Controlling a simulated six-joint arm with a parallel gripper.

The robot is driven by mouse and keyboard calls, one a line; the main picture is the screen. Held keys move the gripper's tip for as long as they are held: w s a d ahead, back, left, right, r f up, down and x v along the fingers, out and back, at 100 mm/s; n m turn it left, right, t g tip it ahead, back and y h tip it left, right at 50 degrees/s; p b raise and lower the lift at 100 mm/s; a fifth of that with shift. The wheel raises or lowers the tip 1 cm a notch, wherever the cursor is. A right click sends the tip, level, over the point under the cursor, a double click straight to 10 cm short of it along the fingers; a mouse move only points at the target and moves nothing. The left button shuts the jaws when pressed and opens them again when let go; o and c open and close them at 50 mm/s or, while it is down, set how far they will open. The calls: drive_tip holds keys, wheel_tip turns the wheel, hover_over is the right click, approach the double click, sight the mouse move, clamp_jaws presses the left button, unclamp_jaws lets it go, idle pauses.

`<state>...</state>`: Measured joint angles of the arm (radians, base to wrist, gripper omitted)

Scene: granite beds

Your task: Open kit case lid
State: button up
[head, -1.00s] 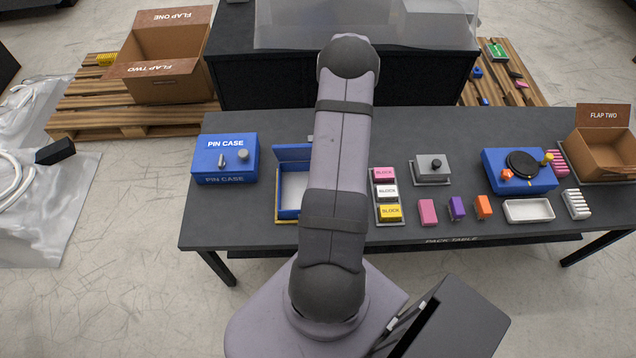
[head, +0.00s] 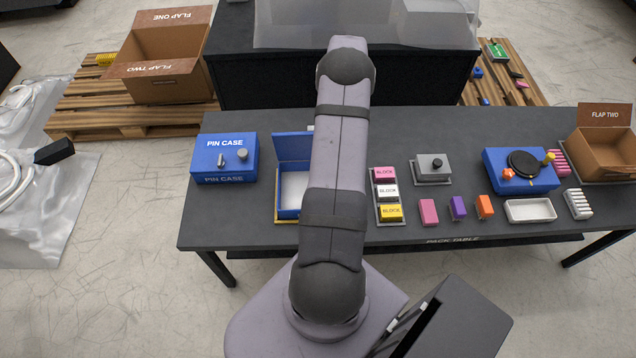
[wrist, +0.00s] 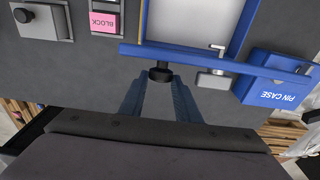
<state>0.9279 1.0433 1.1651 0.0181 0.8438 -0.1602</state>
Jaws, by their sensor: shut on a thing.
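The kit case (head: 288,213) is a blue box with a pale interior, partly hidden behind my arm in the head view. Its blue lid (head: 291,147) stands raised at the back edge. In the wrist view the lid (wrist: 205,60) shows nearly edge-on as a long blue strip, with the pale case interior (wrist: 195,18) beyond it. My gripper (wrist: 160,82) is shut on a black knob (wrist: 160,73) at the lid. The gripper is hidden behind my arm in the head view.
The blue pin case (head: 224,160) stands to the left. A block rack (head: 376,213) stands just right of the kit case. Further right are a grey box (head: 430,172), a blue box with a black disc (head: 522,180), and a carton (head: 610,155). The table's front-left is clear.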

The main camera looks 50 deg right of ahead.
drive_tip(key=shift+w+d, duration=0.1)
drive_tip(key=shift+w+d+f+b, duration=0.25)
drive_tip(key=shift+w+d+b, duration=0.65)
drive_tip(key=shift+w+d, duration=0.05)
drive_tip(key=o, duration=0.9)
drive_tip(key=shift+r, duration=0.1)
